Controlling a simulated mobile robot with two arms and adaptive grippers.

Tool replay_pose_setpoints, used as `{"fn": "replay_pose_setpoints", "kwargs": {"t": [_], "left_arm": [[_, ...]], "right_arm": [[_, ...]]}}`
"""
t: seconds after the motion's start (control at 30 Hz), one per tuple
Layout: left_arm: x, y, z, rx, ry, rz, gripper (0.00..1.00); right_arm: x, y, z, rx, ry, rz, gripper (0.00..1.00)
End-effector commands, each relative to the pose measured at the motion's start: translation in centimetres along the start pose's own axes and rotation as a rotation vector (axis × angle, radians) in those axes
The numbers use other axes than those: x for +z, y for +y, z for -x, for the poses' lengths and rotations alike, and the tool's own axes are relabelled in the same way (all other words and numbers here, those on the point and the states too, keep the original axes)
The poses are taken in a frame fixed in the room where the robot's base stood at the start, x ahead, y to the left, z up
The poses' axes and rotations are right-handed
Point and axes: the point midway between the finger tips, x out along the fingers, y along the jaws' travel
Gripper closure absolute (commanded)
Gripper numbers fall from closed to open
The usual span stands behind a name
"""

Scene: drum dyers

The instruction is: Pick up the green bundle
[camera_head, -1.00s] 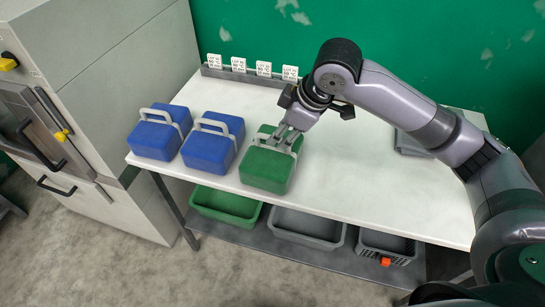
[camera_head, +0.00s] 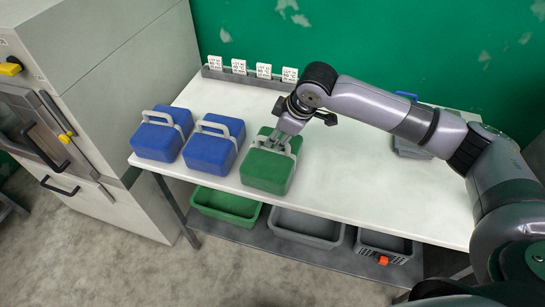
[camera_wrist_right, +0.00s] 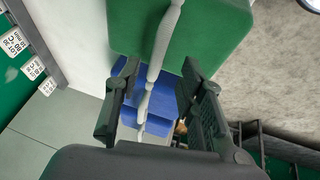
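The green bundle (camera_head: 267,172), a green block with a pale grey handle, sits on the white table, rightmost in a row with two blue bundles. My right gripper (camera_head: 279,142) is at its handle, coming down from above. In the right wrist view, the fingers (camera_wrist_right: 158,105) are apart, one on each side of the pale handle (camera_wrist_right: 160,50), with gaps showing between handle and fingers. The green body (camera_wrist_right: 215,35) fills the top of that view. My left gripper is not in view.
Blue bundles stand close by at left, one in the middle (camera_head: 210,152) and one at the far left (camera_head: 157,142). A rack of white cards (camera_head: 250,79) lines the table's back edge. Bins (camera_head: 305,232) sit on the shelf below.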

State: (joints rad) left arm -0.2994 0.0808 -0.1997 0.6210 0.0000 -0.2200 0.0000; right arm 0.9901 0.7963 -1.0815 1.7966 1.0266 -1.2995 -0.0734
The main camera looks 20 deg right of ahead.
Motion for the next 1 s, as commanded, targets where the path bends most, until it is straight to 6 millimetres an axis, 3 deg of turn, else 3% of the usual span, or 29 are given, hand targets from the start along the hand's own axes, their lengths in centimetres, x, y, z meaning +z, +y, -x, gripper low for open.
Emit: {"fn": "replay_pose_setpoints", "kwargs": {"t": [0.17,0.43,0.73,1.0], "left_arm": [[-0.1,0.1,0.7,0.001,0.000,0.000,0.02],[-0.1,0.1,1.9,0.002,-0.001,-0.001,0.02],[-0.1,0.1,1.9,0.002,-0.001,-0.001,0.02],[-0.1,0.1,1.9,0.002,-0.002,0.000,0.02]], "right_arm": [[-0.1,0.2,-1.1,0.000,-0.002,-0.002,0.64],[-0.2,0.4,-4.9,0.000,-0.002,0.000,0.64],[-0.1,0.4,-5.5,0.001,-0.001,0.001,0.64],[-0.1,0.4,-5.5,0.001,0.000,0.000,0.82]]}}
